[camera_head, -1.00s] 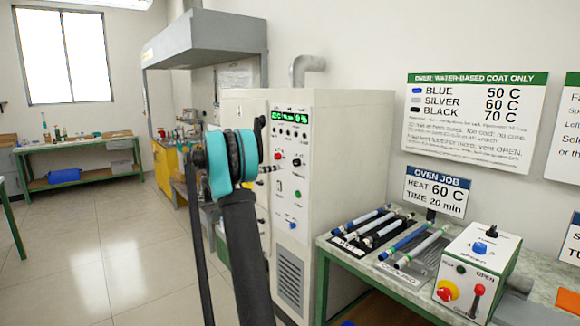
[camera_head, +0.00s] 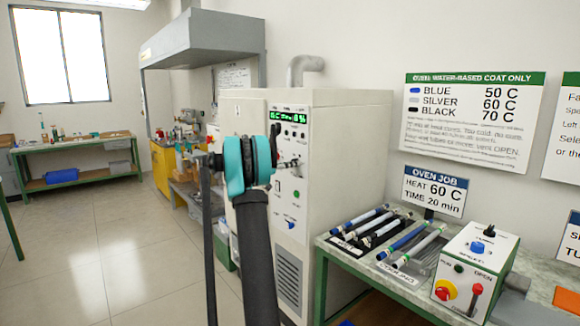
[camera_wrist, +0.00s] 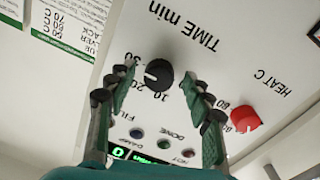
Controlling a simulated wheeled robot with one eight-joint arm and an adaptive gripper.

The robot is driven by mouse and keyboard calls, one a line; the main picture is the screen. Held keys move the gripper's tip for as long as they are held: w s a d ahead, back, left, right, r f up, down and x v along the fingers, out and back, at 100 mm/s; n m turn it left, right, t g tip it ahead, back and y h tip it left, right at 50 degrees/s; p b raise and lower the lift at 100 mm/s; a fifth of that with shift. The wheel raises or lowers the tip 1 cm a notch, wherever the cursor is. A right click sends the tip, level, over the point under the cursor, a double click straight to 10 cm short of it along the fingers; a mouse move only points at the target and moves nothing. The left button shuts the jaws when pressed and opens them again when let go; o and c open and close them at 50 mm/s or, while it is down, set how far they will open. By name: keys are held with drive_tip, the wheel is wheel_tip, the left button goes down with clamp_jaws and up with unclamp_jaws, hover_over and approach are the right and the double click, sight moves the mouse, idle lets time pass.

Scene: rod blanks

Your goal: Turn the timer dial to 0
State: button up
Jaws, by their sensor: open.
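The timer dial (camera_wrist: 158,74) is a round black knob under the label "TIME min", seen upside down in the wrist view. Its white mark points left and slightly down, toward the 20 side of the scale. The numbers 30, 20 and 10 show; 0 cannot be made out. My gripper (camera_wrist: 163,88) is open, one finger on each side of the dial, with visible gaps to it. In the head view my gripper (camera_head: 288,163) is at the oven's control panel (camera_head: 290,205), and my arm hides the dial there.
A red HEAT knob (camera_wrist: 245,118) sits close beside my right finger in the wrist view. Indicator lights and a green display (camera_wrist: 135,157) lie below. A bench with rods (camera_head: 385,243) and a control box (camera_head: 473,272) stands right of the oven (camera_head: 350,150).

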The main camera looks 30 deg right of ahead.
drive_tip(key=c, duration=1.1)
drive_tip(key=shift+c, duration=0.3)
drive_tip(key=shift+n, duration=0.3)
drive_tip(key=m, duration=1.1)
drive_tip(key=m+t, duration=0.1)
drive_tip(key=m, duration=1.1)
drive_tip(key=m+t, duration=0.1)
drive_tip(key=m, duration=1.1)
drive_tip(key=shift+s+r, duration=0.1)
drive_tip(key=shift+r, duration=0.15)
